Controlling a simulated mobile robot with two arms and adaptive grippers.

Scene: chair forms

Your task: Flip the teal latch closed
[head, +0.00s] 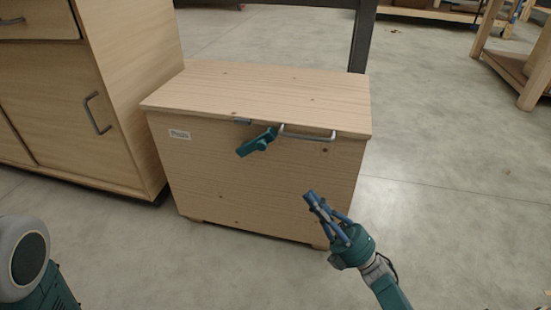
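The teal latch (257,143) is on the upper front of a wooden chest (250,180), just below the lid's front edge. It sits at a slant, its upper right end near the lid edge and its lower left end hanging against the front panel. A small blue-grey plate (243,121) is on the lid edge just above it. The lid (265,88) lies down on the chest. My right gripper (314,201) is in front of the chest, below and right of the latch and apart from it. Its blue fingers look close together, but their gap is unclear. My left gripper is out of view.
A metal bar handle (308,136) is on the lid's front edge, right of the latch. A wooden cabinet (60,100) stands close on the left. A dark post (363,35) rises behind the chest. The floor in front and to the right is clear.

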